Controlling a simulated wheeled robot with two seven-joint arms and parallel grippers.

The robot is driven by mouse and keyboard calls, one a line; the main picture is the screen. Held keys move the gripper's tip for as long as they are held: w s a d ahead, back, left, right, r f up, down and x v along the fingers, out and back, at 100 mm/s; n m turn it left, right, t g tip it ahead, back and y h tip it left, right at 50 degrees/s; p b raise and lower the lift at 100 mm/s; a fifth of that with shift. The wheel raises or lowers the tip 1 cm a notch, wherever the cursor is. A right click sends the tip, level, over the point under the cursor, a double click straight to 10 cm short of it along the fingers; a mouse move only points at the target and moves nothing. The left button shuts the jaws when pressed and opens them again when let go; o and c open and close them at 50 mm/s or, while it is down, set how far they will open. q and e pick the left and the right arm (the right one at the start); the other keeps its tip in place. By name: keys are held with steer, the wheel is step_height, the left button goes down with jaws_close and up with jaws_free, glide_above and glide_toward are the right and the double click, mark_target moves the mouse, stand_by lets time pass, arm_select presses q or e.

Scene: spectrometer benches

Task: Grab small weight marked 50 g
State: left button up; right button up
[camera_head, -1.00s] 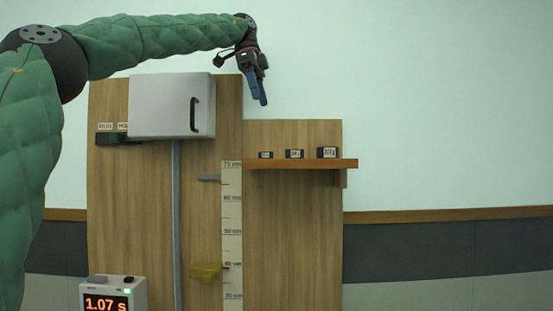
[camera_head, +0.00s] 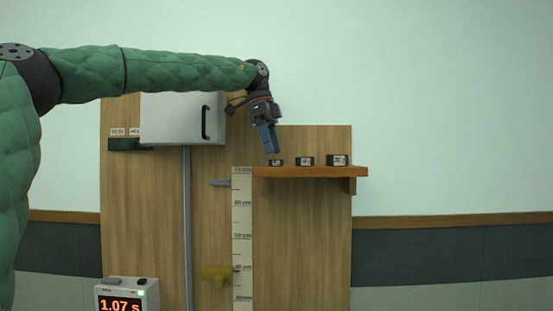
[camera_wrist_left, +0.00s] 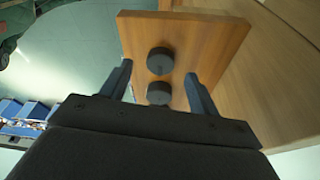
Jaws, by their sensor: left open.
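Three dark weights stand in a row on the wooden shelf (camera_head: 310,171): the smallest on the left (camera_head: 276,162), a middle one (camera_head: 305,161) and the largest on the right (camera_head: 337,160). Their white labels are too small to read, so I cannot tell which is marked 50 g. My left gripper (camera_head: 271,152) is open and points down just above the smallest weight. In the left wrist view, two round dark weights show on the shelf: one (camera_wrist_left: 160,60) near the fingertips, and one (camera_wrist_left: 159,93) between the fingers, partly hidden by the gripper body. My right gripper is not in view.
A white cabinet (camera_head: 180,118) hangs on the wooden panel, left of the shelf. A vertical scale (camera_head: 242,235) with a yellow piece (camera_head: 215,273) beside it runs below. A timer (camera_head: 127,295) reading 1.07 s stands at lower left. The wall right of the shelf is clear.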

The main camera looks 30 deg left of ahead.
mark_target(276, 163)
arm_select(q)
steer(key=shift+p+x, duration=0.4)
steer(key=shift+x, duration=0.65)
steer(key=shift+f, duration=0.4)
steer(key=shift+w, duration=0.1)
steer(key=c, duration=1.1)
steer(key=shift+o, duration=0.2)
steer(key=shift+r, duration=0.1)
